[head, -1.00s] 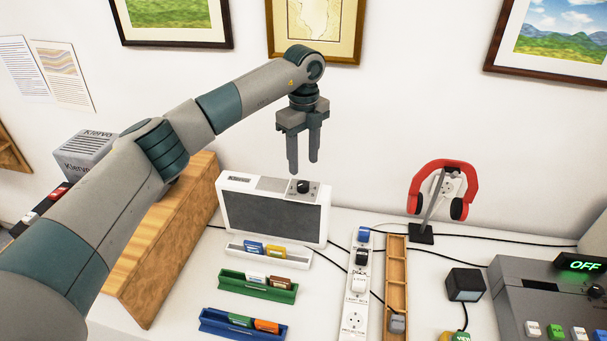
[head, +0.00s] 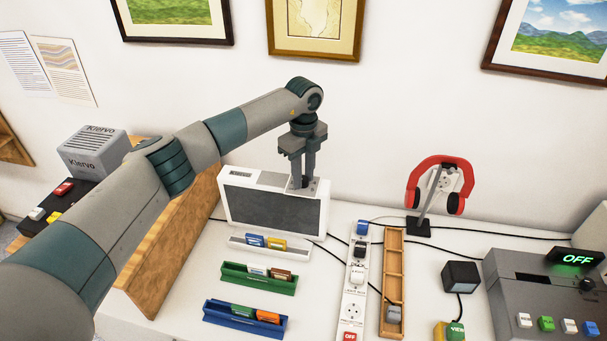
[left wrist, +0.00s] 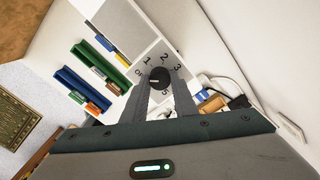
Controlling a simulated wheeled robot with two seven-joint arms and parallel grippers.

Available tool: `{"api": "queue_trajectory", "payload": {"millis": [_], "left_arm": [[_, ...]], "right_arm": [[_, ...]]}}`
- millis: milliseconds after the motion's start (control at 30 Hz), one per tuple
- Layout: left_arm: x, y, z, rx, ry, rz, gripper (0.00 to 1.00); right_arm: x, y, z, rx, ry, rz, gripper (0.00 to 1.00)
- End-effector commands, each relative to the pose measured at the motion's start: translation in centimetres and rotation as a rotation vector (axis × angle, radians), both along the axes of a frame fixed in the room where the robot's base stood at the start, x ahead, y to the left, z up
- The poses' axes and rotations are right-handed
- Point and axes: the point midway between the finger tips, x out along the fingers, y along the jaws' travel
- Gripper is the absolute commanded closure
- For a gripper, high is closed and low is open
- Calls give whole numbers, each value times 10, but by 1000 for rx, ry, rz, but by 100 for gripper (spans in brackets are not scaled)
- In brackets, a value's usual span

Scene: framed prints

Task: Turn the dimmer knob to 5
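The dimmer knob (left wrist: 159,77) is black and round, on the light panel at the right of a white box with a dark grey front (head: 270,208). In the left wrist view, 1, 2, 3 and 5 show around it; other marks are partly covered by the fingers. A pale mark on the knob lies toward its left side, near a label that looks like OFF. My right gripper is not in view.
In front lie a white tray (head: 290,252), a green tray (head: 240,279) and a blue tray (head: 225,318). A power strip (head: 351,290), wooden tray (head: 393,265) and red headphones (head: 415,185) are to the right.

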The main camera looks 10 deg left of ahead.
Motion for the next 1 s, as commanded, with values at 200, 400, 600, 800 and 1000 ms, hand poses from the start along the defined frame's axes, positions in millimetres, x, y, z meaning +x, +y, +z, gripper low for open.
{"api": "queue_trajectory", "payload": {"millis": [200, 400, 600, 800, 1000], "left_arm": [[0, 0, 0, 0, 0, -1, 96], [0, 0, -1, -1, -1, -20, 96], [0, 0, -2, -1, 0, -88, 96], [0, 0, -4, 0, -1, -213, 96], [0, 1, -4, 0, -3, -384, 96]], "right_arm": [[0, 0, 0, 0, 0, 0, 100], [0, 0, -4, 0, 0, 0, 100], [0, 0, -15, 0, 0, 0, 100], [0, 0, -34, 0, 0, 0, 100], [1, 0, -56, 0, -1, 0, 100]]}}
